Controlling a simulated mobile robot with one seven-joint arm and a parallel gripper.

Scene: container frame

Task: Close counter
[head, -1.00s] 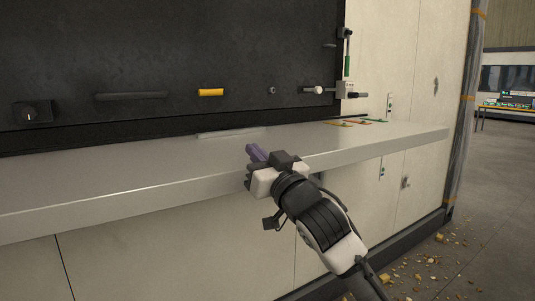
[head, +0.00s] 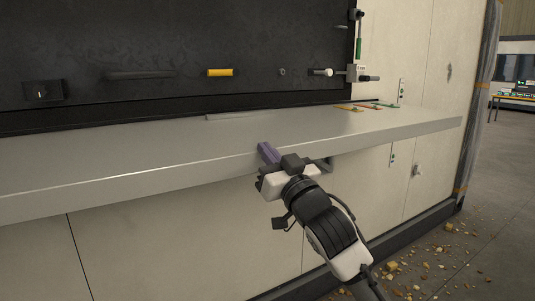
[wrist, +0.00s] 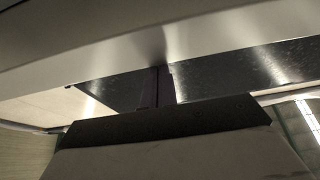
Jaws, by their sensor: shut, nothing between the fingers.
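The counter (head: 120,165) is a long light grey slab that stands out roughly level from the wall below a dark panel. My gripper (head: 268,153) is at its front edge, right of the middle in the head view, with its purple fingers overlapping the edge. The fingers are shut and empty. In the wrist view the dark fingers (wrist: 157,88) point toward the pale counter (wrist: 200,45), which crosses the upper part. I cannot tell whether they touch it.
Coloured tags (head: 370,106) lie at the counter's right end. Rubble (head: 440,262) litters the floor at right.

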